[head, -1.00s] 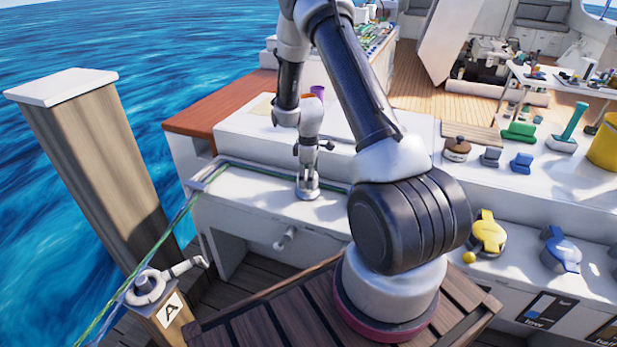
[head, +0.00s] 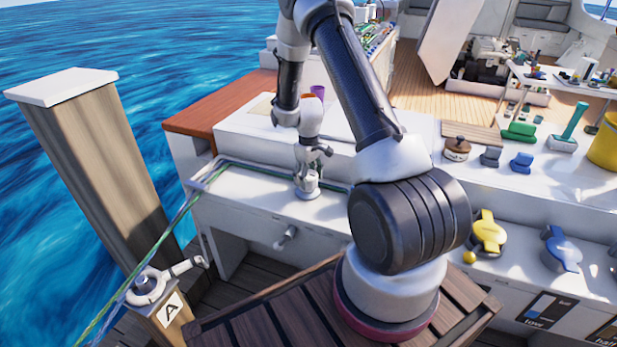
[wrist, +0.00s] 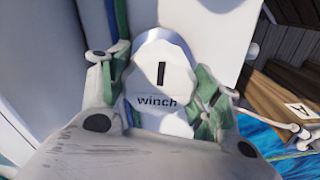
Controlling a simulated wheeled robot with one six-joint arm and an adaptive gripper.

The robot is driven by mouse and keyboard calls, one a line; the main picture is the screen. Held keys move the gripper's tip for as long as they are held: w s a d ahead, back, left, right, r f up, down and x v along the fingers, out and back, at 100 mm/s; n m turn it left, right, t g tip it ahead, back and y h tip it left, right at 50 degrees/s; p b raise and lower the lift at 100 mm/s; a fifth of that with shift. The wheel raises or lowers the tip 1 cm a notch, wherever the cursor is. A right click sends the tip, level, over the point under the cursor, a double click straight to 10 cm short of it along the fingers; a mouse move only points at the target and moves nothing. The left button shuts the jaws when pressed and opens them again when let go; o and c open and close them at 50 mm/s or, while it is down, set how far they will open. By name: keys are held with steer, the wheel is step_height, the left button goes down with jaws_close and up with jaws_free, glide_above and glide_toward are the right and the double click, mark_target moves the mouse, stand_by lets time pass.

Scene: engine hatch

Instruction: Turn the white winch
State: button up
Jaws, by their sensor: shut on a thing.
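The white winch (head: 308,192) stands upright on the white ledge, left of centre in the head view. In the wrist view its white top (wrist: 160,72) carries a short black bar mark and the word "winch". My gripper (head: 309,176) comes down over the winch from above. In the wrist view my gripper (wrist: 162,88) has one finger on each side of the winch and is shut on it. The winch's lower part is mostly hidden by the fingers and the handle section in the wrist view.
Green rope (head: 240,165) runs along the ledge by the winch. A yellow cleat (head: 488,233) and a blue one (head: 561,251) are at right.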

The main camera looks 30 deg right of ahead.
steer(key=shift+m, duration=1.2)
steer(key=o, duration=1)
step_height(320, 180, up, 12)
